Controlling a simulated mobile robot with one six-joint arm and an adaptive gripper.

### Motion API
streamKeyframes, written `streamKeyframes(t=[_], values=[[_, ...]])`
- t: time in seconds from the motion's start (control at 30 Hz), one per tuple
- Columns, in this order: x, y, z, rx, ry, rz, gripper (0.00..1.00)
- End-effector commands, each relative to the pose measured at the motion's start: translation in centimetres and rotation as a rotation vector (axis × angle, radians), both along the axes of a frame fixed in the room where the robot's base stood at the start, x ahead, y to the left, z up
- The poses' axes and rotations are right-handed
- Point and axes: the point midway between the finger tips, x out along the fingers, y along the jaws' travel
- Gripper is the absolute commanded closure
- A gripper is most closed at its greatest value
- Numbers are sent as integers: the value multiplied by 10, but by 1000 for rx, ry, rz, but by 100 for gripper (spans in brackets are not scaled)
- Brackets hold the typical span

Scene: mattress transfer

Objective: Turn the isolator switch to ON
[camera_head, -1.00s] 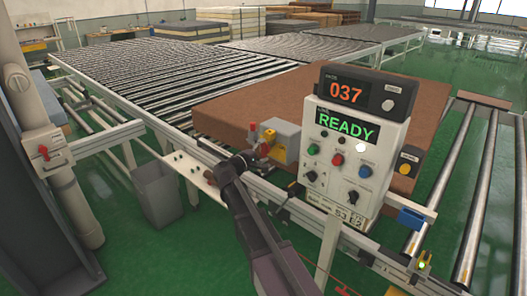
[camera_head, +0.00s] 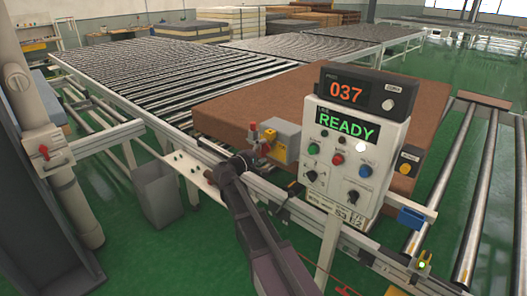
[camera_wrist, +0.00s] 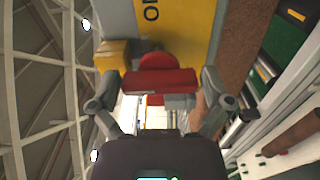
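The isolator switch is a yellow and grey box (camera_head: 286,142) with a red handle, beside the conveyor, left of the control panel. In the wrist view its red handle (camera_wrist: 160,82) lies crosswise, with a round red hub behind it. The yellow plate (camera_wrist: 190,25) behind shows part of a black label, beginning with an "O"; the rest is cut off. In the head view my gripper (camera_head: 256,154) is right at the box and partly hides the handle.
The control panel (camera_head: 320,185) shows "READY" and "037" and stands close right of my arm. A brown mattress (camera_head: 230,105) lies on the rollers behind. A grey bin (camera_head: 162,192) stands at left. Another red handle (camera_head: 44,153) is on the left post.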

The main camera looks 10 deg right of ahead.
Motion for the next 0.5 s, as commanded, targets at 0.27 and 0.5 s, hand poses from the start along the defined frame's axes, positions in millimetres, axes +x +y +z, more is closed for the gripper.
streamKeyframes(t=[0.27, 0.5], values=[[1, 0, 1, -3, 0, 1, 0], [-6, 10, 1, -3, 0, 2, 0]])
